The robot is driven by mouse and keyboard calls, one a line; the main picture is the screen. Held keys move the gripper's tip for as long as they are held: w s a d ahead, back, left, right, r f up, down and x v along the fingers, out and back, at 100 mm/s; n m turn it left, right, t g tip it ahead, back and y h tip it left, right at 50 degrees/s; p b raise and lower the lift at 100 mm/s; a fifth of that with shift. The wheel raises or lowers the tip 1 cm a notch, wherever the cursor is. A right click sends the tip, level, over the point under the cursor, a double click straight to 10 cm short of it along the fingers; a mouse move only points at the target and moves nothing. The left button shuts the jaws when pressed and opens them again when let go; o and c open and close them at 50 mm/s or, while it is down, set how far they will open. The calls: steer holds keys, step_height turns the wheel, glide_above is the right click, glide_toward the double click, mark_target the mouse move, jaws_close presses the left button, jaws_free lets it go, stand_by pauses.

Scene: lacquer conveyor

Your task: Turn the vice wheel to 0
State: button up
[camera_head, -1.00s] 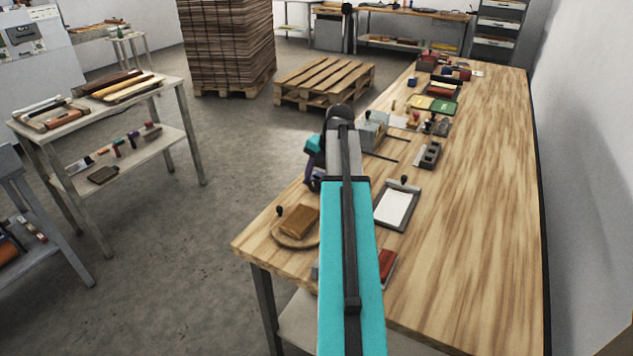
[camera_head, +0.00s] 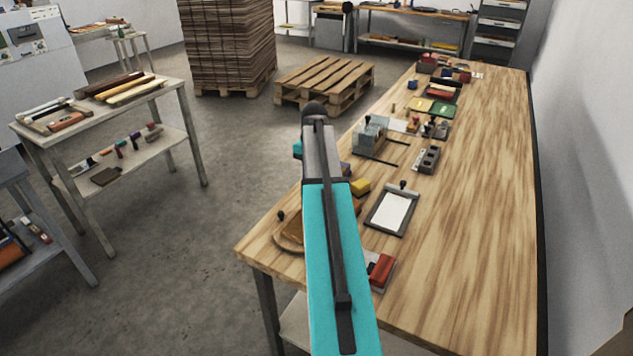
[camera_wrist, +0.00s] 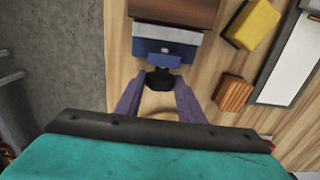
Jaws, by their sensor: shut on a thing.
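In the wrist view, a blue vice (camera_wrist: 166,46) with a grey plate lies ahead of my gripper. A small black part (camera_wrist: 159,80) at its near side, apparently the vice wheel, sits between the fingertips. My gripper (camera_wrist: 160,88) has two purple fingers, one on each side of this part, and is shut on it. Any marks or number on the wheel cannot be read. In the head view my arm hides the vice, the wheel and the fingertips.
A yellow block (camera_head: 360,187), a clipboard (camera_head: 392,210) and a red-topped item (camera_head: 381,268) lie right of my arm on the wooden bench (camera_head: 480,200). A grey machine (camera_head: 369,136) stands farther back. The bench's right side is clear.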

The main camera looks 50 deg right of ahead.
steer(key=g+p, duration=0.2)
steer(key=p, duration=0.1)
steer(key=w+g+h+p, duration=0.1)
steer(key=g+p, duration=0.2)
steer(key=shift+w+r, duration=0.15)
steer(key=shift+r, duration=0.05)
steer(key=g+p, duration=0.2)
steer(key=shift+f+h+p, duration=0.3)
steer(key=shift+h+p, duration=0.05)
steer(key=shift+h, duration=0.05)
steer(key=shift+a, duration=0.1)
steer(key=shift+f, duration=0.1)
steer(key=o, duration=1)
steer(key=shift+o, duration=0.2)
steer(key=shift+a+f+t+b, duration=0.15)
steer(key=shift+t+b, duration=0.25)
steer(key=shift+b, duration=0.6)
